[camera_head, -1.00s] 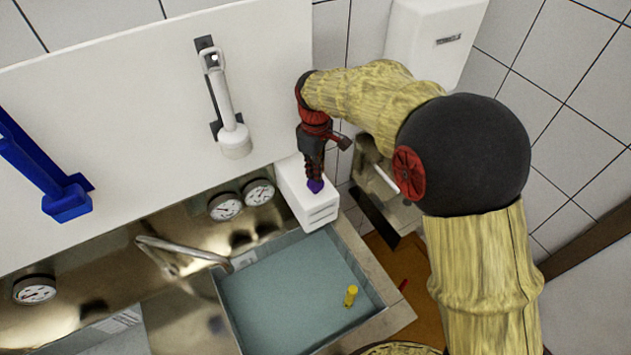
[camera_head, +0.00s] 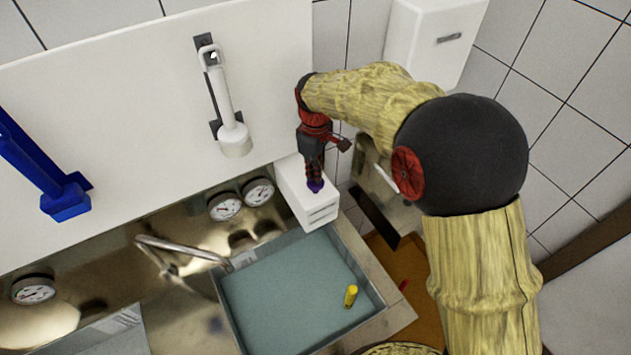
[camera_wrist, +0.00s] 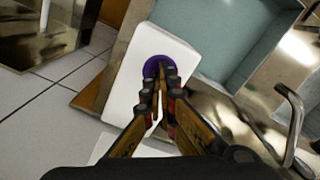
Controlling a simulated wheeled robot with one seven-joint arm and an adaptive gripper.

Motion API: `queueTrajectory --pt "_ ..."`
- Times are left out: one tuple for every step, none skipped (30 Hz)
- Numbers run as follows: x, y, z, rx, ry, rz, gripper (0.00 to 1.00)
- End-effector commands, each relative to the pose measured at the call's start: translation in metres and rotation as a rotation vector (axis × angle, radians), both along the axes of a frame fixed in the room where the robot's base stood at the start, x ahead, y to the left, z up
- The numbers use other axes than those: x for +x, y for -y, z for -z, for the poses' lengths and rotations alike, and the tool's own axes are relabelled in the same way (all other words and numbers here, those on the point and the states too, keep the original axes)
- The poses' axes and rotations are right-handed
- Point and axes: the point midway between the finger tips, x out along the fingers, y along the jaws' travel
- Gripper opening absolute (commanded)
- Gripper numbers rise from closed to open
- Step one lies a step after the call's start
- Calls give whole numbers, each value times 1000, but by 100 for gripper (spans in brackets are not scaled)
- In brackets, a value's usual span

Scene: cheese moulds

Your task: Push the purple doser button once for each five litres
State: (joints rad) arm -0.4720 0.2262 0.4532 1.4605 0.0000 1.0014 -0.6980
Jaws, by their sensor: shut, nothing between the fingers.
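The white doser box (camera_head: 307,208) stands at the back corner of the sink, with slots on its front. Its purple button (camera_head: 315,188) is on top, directly under my gripper (camera_head: 315,179). In the wrist view the button (camera_wrist: 153,66) shows as a purple rim around my shut fingertips (camera_wrist: 160,70) on the white box (camera_wrist: 180,50). The fingers are at the button and appear to touch it; how far it is pressed I cannot tell. The fingers hold nothing and hide part of the button.
The sink (camera_head: 290,290) holds bluish water with a small yellow object (camera_head: 351,296) in it. A curved metal tap (camera_head: 180,250) is at left. Round gauges (camera_head: 225,206) line the metal back. A white-handled tool (camera_head: 228,110) and a blue one (camera_head: 65,195) hang on the wall.

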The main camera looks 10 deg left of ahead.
Motion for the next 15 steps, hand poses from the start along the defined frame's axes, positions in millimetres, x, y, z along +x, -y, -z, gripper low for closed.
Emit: queueTrajectory --pt "0 0 3 0 0 0 0" --pt "0 0 4 0 0 0 0" --pt "0 0 5 -1 0 0 0" --pt "0 0 7 0 0 0 0" --pt "0 0 8 -1 -1 0 0" --pt "0 0 9 -1 -1 0 0" --pt "0 0 10 -1 -1 0 0" --pt "0 0 11 -1 -1 0 0" --pt "0 0 13 -1 -1 0 0" --pt "0 0 14 -1 -1 0 0" --pt "0 0 15 -1 -1 0 0" --pt "0 0 16 -1 -1 0 0" --pt "0 0 18 -1 -1 0 0" --pt "0 0 19 -1 -1 0 0" --pt "0 0 20 -1 -1 0 0"
